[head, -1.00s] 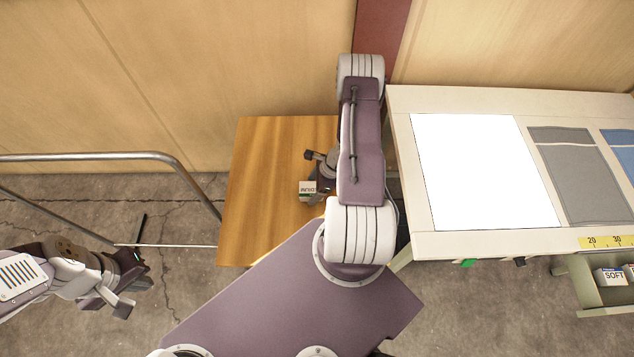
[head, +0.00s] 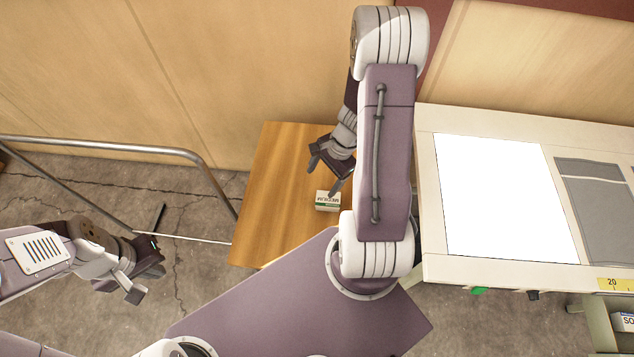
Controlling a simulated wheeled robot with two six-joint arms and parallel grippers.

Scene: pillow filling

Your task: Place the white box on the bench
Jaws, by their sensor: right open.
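The white box (head: 328,201) has a green edge and dark, upside-down lettering that seems to read MEDIUM. It sits on the wooden bench (head: 275,185), towards its right side. My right gripper (head: 323,179) is open just above and behind the box, with one finger close to the box's far edge. I cannot tell whether that finger touches it. My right arm covers the right part of the bench. My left gripper (head: 148,284) is open and empty over the floor at the lower left.
A pale table (head: 430,200) with a white sheet (head: 505,195) and grey fabric (head: 600,210) stands to the right. A metal rail (head: 110,146) is at the left, and a wooden wall (head: 230,60) is behind. The bench's left half is clear.

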